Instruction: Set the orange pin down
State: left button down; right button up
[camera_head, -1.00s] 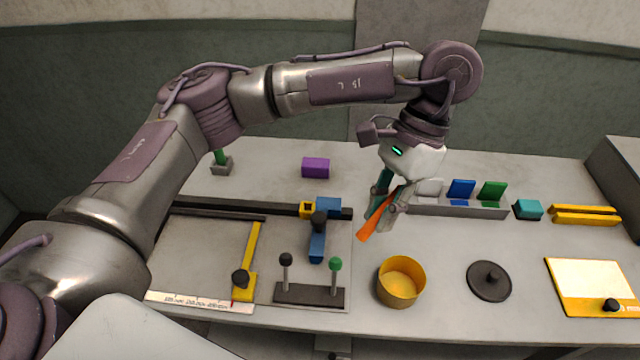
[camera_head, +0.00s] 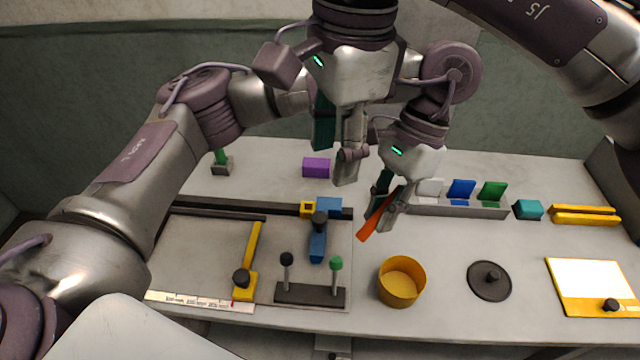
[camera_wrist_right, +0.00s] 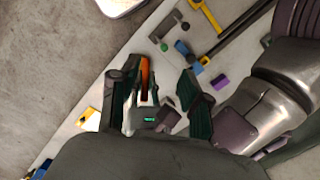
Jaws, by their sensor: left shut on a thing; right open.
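The orange pin (camera_head: 369,228) is held tilted in my left gripper (camera_head: 384,207), which is shut on it. It hangs above the table, behind and a little left of the yellow round bin (camera_head: 401,287). The orange pin also shows in the right wrist view (camera_wrist_right: 145,72), beyond my right gripper's open fingers. My right gripper (camera_head: 335,158) is open and empty, in front of my left arm and just left of my left gripper. The part of the pin inside the left fingers is hidden.
A stand with black and green knobs (camera_head: 310,294) and the fixture with the blue block (camera_head: 318,246) lie to the left. A dark round lid (camera_head: 489,281) and a yellow-framed pad (camera_head: 592,287) lie to the right. Bare table lies between bin and lid.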

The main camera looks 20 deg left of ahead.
pick_arm(q)
jog(key=shift+a, duration=0.1)
jog(key=shift+d, duration=0.2)
jog(key=shift+w, duration=0.1)
pick_arm(e)
notch_tip(320, 180, down, 17)
jog(key=w+d+n+t+h, duration=0.1)
jog(key=d+n+t+h, duration=0.1)
jog(key=t+h, duration=0.1)
jog(key=shift+w+d+r+h, duration=0.2)
jog(key=shift+w+d+h, duration=0.15)
jog(key=shift+h, duration=0.25)
grip_shut()
pick_arm(q)
jog(key=c, duration=1)
grip_release()
jog(key=shift+c, duration=0.2)
